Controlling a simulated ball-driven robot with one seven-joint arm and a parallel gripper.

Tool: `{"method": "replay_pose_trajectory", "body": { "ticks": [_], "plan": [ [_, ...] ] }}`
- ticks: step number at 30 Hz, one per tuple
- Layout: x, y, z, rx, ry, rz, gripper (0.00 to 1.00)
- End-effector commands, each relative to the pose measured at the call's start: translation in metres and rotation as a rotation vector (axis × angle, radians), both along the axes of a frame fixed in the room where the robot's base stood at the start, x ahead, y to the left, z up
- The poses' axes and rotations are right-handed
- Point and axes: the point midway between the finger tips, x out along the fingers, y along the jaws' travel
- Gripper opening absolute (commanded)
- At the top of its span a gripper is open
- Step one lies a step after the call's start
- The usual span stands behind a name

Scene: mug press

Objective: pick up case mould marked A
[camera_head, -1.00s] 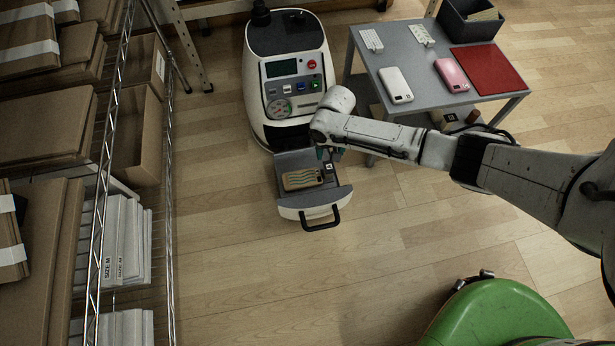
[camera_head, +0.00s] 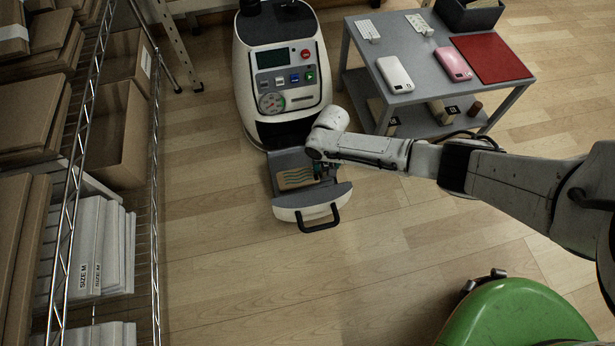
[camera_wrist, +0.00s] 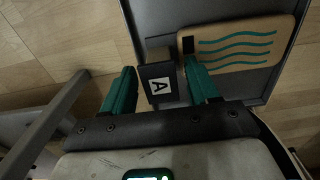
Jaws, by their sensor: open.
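The case mould's black tab marked A (camera_wrist: 159,84) shows in the wrist view, standing between the two teal fingers of my gripper (camera_wrist: 160,88). The fingers are open, with a visible gap on the left; the right finger is close to the tab. A tan phone case with teal wavy lines (camera_wrist: 245,43) lies beside the tab in the grey open drawer of the press. The case also shows in the head view (camera_head: 296,179), in the drawer (camera_head: 312,204). There my gripper (camera_head: 320,172) is at the drawer's right side, and my arm mostly hides the tab.
The white press (camera_head: 285,75) with dial and buttons stands behind the drawer. A grey table (camera_head: 425,75) at right holds a white case (camera_head: 395,74), a pink case (camera_head: 453,64) and a red mat (camera_head: 491,59). A wire rack with boxes is at left.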

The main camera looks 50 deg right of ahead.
Motion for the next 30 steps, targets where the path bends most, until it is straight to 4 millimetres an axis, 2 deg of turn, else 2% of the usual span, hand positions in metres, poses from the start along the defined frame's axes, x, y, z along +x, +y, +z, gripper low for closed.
{"method": "replay_pose_trajectory", "body": {
  "ticks": [3,22,30],
  "plan": [
    [0.0001,-0.0001,0.0012,0.0,0.0,0.0,0.6],
    [-0.0001,-0.0001,0.0012,0.0,0.0,0.0,0.0],
    [0.0002,-0.0003,0.0015,-0.001,-0.001,0.0,0.0]
  ]
}}
